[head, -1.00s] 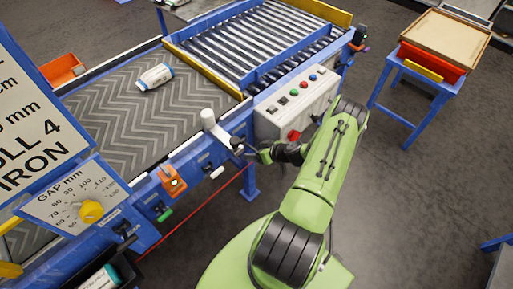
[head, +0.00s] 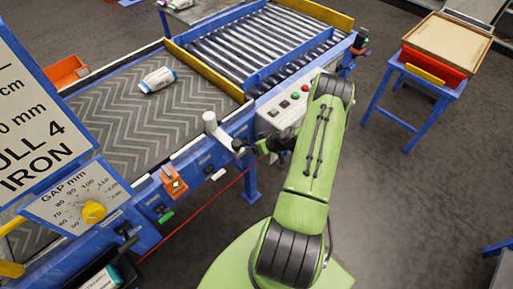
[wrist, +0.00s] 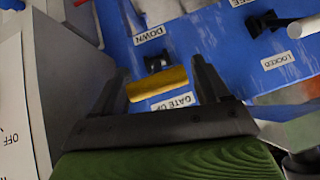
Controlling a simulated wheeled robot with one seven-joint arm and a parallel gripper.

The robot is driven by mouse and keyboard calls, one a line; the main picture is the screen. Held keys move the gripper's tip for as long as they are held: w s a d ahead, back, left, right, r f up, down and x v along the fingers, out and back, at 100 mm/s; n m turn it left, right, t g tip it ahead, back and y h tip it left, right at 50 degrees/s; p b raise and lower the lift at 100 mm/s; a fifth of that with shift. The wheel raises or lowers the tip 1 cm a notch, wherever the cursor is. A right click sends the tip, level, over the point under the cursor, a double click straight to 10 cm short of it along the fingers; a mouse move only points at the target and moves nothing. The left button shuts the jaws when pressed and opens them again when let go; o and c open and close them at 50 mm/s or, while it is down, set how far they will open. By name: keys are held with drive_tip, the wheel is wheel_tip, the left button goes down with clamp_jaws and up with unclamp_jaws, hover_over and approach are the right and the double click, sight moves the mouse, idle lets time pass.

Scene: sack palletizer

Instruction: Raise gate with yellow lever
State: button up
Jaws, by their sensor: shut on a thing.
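The yellow lever (wrist: 157,82) shows in the wrist view, on a blue panel with a black pivot. Its handle lies toward the GATE UP label (wrist: 172,102), away from the DOWN label (wrist: 150,34). My gripper (wrist: 160,67) is shut on the handle, with one finger at each end of it. In the head view, my gripper (head: 242,148) is at the conveyor's near side, and the lever is hidden there. A yellow bar (head: 205,72), perhaps the gate, crosses between belt and rollers; I cannot tell its height.
A white sack (head: 157,80) lies on the belt (head: 130,115). A grey button box (head: 275,115) is close behind my arm. Floor at right is clear up to the blue stand (head: 412,125).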

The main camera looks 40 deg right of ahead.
drive_tip(key=shift+w+d+r, duration=0.1)
drive_tip(key=shift+w+r, duration=0.1)
drive_tip(key=shift+w, duration=0.05)
drive_tip(key=o, duration=1.2)
drive_tip(key=shift+c, duration=0.2)
drive_tip(key=shift+o, duration=1.2)
drive_tip(key=shift+f, duration=0.15)
drive_tip(key=shift+s+r, duration=0.2)
drive_tip(key=shift+s, duration=0.05)
drive_tip(key=p+v, duration=0.2)
drive_tip(key=v, duration=1.3)
